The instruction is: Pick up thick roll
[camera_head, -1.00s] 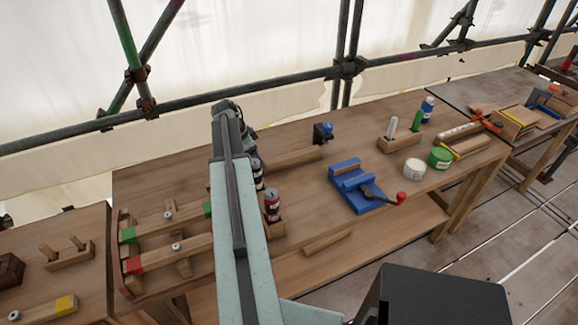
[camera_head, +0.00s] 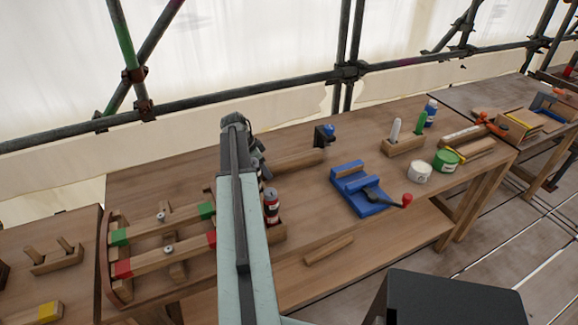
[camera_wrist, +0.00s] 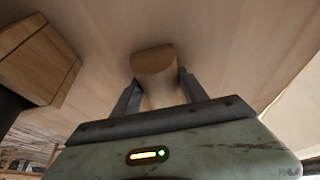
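The thick roll is most likely the light-brown wooden cylinder (camera_head: 297,160) lying on the middle workbench, just right of my arm's far end. In the wrist view a wooden round-ended piece (camera_wrist: 154,62), apparently this roll, shows between the fingers. My gripper (camera_wrist: 158,88) has one finger on each side of it, with the fingers spread apart. The fingers look close to its sides, but I cannot tell whether they touch. In the head view my gripper (camera_head: 257,160) is mostly hidden behind my arm.
A wooden block (camera_wrist: 38,60) is close on the left in the wrist view. A dark-red can (camera_head: 271,203) stands beside my arm. Bare benchtop (camera_head: 310,190) lies between.

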